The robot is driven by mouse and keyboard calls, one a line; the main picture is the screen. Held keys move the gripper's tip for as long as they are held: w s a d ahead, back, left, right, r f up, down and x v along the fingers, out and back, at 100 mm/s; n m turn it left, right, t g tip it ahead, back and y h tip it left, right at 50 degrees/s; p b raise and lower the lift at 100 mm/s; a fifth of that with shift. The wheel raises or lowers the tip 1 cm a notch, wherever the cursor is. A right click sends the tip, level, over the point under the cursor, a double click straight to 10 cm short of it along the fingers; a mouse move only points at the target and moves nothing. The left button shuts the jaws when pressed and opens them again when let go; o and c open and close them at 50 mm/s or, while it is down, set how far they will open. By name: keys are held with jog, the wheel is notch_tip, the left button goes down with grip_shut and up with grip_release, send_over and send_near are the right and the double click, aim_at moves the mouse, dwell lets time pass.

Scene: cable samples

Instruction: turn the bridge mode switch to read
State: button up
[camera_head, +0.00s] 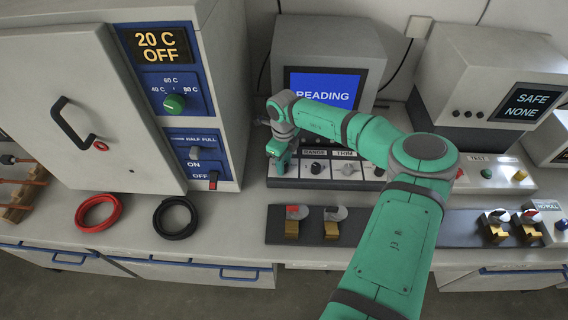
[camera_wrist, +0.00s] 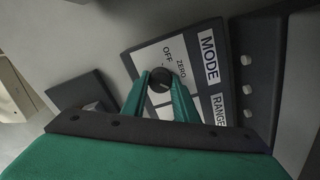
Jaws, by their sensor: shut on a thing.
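The bridge panel (camera_head: 330,205) stands below a monitor (camera_head: 327,85) whose blue screen says "READING". In the wrist view the black mode switch (camera_wrist: 160,76) is a round knob below the "MODE" label, with "OFF" and "ZERO" marks beside it. A "READ" mark is not visible; my fingers hide part of the dial. My gripper (camera_wrist: 160,88) is shut on the mode switch, one green finger on each side. In the head view my gripper (camera_head: 279,152) reaches down at the panel's left end and hides the mode switch there.
Right of my gripper are the range knob (camera_head: 316,168) and the trim switch (camera_head: 347,168). An oven (camera_head: 100,110) stands at the left. A red cable coil (camera_head: 98,212) and a black coil (camera_head: 175,217) lie in front. A dark fixture strip (camera_head: 380,228) runs along the bench front.

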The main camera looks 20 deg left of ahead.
jog(key=shift+s+a+m, duration=0.1)
jog(key=shift+a+m, duration=0.1)
jog(key=shift+m, duration=0.8)
jog(key=o, duration=0.9)
jog(key=shift+o, duration=0.8)
jog(key=shift+d, duration=0.1)
notch_tip(320, 180, up, 11)
jog(key=shift+f, duration=0.1)
